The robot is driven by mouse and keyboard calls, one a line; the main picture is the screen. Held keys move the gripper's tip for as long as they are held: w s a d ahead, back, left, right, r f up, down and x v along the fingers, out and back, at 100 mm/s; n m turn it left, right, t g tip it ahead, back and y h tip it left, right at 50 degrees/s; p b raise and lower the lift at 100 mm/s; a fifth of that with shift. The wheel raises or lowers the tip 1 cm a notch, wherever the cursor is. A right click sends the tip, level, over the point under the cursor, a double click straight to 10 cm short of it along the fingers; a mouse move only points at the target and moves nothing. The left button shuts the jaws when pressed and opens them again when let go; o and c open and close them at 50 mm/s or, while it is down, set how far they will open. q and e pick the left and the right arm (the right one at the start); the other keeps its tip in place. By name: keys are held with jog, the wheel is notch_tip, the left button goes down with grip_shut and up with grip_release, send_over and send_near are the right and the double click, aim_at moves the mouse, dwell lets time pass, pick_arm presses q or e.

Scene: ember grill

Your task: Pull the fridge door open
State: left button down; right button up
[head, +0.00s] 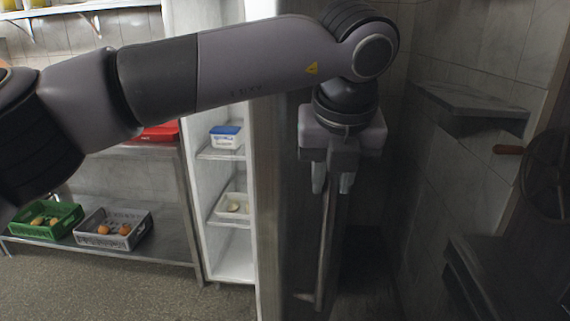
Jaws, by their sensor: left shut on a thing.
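The fridge door (280,200) stands open, seen nearly edge-on and from its dark outer face, to the right of the fridge interior. A long vertical bar handle (327,245) runs down the door's outer face. My left gripper (333,183) points down and is shut on the upper part of the door handle. The white fridge interior (232,262) shows to the left of the door. My left arm crosses the top of the view and hides the upper part of the fridge and door. My right gripper is not in view.
A white tub with a blue lid (226,137) and a pale tray (234,207) sit on fridge shelves. Green (46,220) and grey (113,229) crates stand on a low metal rack at left. A wall shelf (470,108) juts out at right. The floor at front left is clear.

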pick_arm(q)
jog(key=d, duration=0.3)
jog(key=shift+s+r, duration=0.15)
jog(key=shift+s, duration=0.1)
jog(key=c, duration=1)
grip_release()
jog(key=shift+s, duration=0.1)
jog(key=v, duration=0.7)
jog(key=shift+s, duration=0.1)
